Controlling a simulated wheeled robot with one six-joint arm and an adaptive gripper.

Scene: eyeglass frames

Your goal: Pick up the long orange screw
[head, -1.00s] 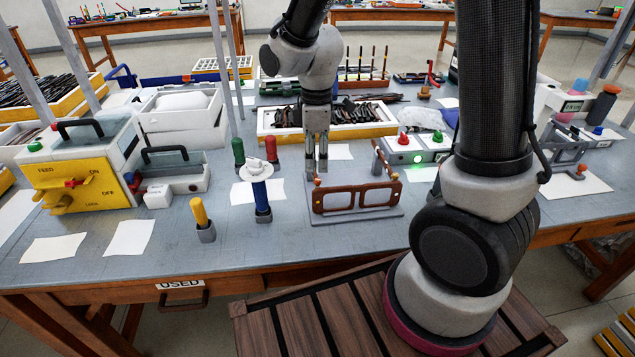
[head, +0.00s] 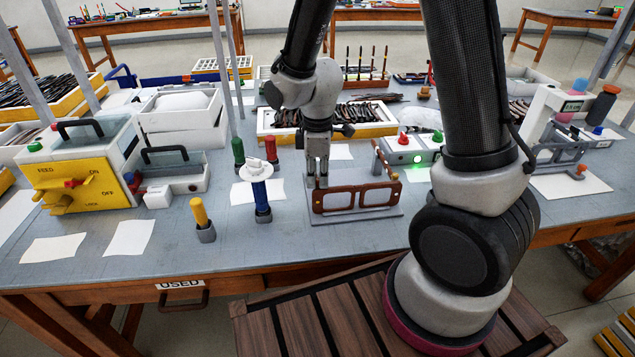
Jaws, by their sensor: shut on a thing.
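The brown eyeglass frame (head: 357,197) stands upright on a grey plate (head: 350,216) near the front of the bench. My gripper (head: 318,183) points straight down at the frame's upper left corner, its fingers close together. It is shut on the orange screw at that corner. The fingers hide most of this screw, and its length cannot be made out. Another small orange screw head (head: 395,177) shows at the frame's upper right corner.
A blue-handled tool with a white disc (head: 260,190) and a yellow-handled tool (head: 201,217) stand to the left. A box with a green light (head: 415,155) stands behind right. A yellow-edged tray (head: 270,140) lies behind.

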